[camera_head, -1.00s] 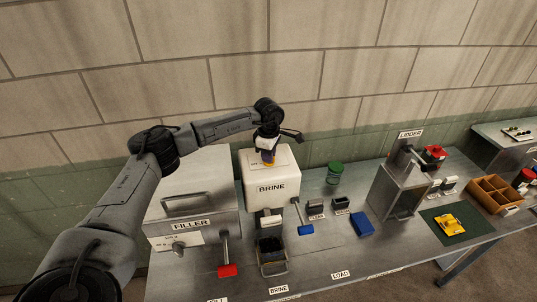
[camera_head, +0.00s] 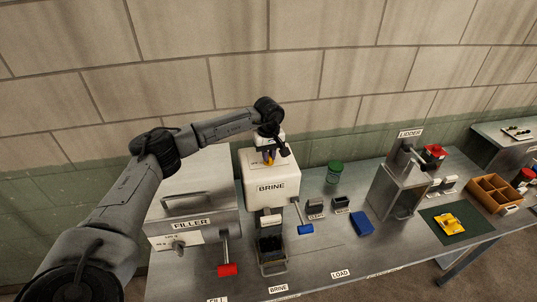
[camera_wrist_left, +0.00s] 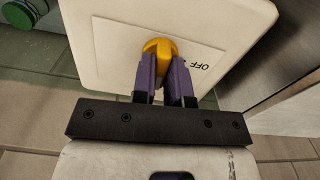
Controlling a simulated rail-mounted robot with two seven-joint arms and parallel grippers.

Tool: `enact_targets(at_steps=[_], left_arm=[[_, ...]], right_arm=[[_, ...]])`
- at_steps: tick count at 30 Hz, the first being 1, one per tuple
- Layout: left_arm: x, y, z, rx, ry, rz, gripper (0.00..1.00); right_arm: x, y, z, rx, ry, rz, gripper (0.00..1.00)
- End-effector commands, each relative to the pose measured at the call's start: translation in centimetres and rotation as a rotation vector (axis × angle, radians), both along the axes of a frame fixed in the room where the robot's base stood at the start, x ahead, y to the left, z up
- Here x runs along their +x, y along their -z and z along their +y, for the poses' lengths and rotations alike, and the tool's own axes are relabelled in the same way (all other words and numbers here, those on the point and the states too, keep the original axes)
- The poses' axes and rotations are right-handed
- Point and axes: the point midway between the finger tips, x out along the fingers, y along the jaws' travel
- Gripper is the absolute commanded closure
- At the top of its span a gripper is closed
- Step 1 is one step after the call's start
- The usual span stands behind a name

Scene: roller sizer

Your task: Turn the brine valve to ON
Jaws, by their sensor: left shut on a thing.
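The brine valve is a yellow knob (camera_wrist_left: 160,48) on top of the white BRINE box (camera_head: 271,190). An OFF label (camera_wrist_left: 200,66) shows beside the knob in the left wrist view; no ON label can be read. My left gripper (camera_head: 268,160) is over the box top in the head view. In the wrist view its purple fingers (camera_wrist_left: 165,75) are shut on the knob, one on each side. The knob's exact pointing direction is partly hidden by the fingers. My right gripper is not in view.
The FILLER machine (camera_head: 190,190) stands left of the box. A lever with a blue handle (camera_head: 305,229) and one with a red handle (camera_head: 228,269) stand in front. A green-lidded jar (camera_head: 334,171) is to the right. The block wall is close behind.

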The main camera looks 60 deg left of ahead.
Motion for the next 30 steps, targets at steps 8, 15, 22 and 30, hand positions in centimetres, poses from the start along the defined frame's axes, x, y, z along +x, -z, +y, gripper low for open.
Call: enact_targets(at_steps=[8,15,22,30], left_arm=[[0.06,-0.23,-0.13,-0.003,0.140,-0.002,1.00],[0.07,-0.27,-0.14,-0.004,0.193,-0.003,1.00],[0.06,-0.29,-0.16,-0.004,0.205,-0.003,1.00],[0.07,-0.31,-0.17,-0.004,0.206,-0.003,0.85]], right_arm=[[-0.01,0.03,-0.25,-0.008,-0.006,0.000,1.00],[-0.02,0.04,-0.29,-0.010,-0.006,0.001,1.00],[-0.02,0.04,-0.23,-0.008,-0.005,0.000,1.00],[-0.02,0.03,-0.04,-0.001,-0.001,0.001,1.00]])
